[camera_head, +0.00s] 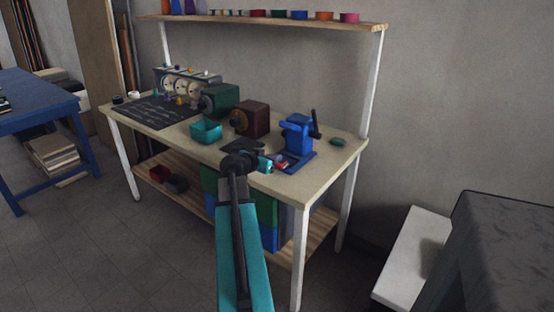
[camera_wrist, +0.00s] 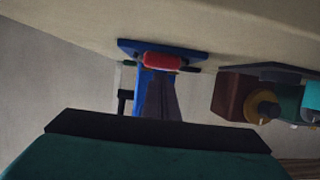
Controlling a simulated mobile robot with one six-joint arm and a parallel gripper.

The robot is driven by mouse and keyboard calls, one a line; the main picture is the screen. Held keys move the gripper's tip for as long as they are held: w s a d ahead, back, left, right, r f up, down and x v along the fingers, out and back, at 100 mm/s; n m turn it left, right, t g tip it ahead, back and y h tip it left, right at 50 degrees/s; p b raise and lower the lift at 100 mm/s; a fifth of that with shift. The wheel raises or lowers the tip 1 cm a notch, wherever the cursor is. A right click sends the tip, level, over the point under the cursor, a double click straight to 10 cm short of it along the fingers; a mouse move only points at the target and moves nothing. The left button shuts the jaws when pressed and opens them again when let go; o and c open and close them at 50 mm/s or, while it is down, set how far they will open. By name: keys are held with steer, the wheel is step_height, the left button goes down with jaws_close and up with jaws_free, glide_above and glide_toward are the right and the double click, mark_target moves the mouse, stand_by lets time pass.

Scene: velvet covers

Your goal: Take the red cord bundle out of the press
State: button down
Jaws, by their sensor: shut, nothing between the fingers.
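The blue press (camera_head: 298,135) stands on its blue base plate near the right end of the workbench, with a dark handle on its right side. The red cord bundle (camera_head: 281,160) shows as a small red patch low at the front of the press. In the wrist view, where the scene is upside down, the red bundle (camera_wrist: 163,61) lies across the press at its blue base plate (camera_wrist: 190,50). My gripper (camera_head: 266,164) is shut and empty, just left of the bundle in the head view. Whether it touches the bundle cannot be told.
A brown box with a round knob (camera_head: 250,119), a teal open bin (camera_head: 206,131) and a green machine (camera_head: 220,98) stand left of the press. A small green object (camera_head: 338,142) lies to its right. A shelf (camera_head: 270,20) with coloured items hangs above.

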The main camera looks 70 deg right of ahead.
steer(key=shift+r, duration=0.15)
steer(key=shift+r+b, duration=0.2)
steer(key=shift+b, duration=0.1)
steer(key=shift+a+r, duration=0.1)
steer(key=shift+a, duration=0.2)
steer(key=w+a+b, duration=0.1)
steer(key=w+a, duration=0.1)
steer(key=a, duration=0.9)
steer(key=shift+w, duration=0.3)
steer(key=shift+w+r, duration=0.1)
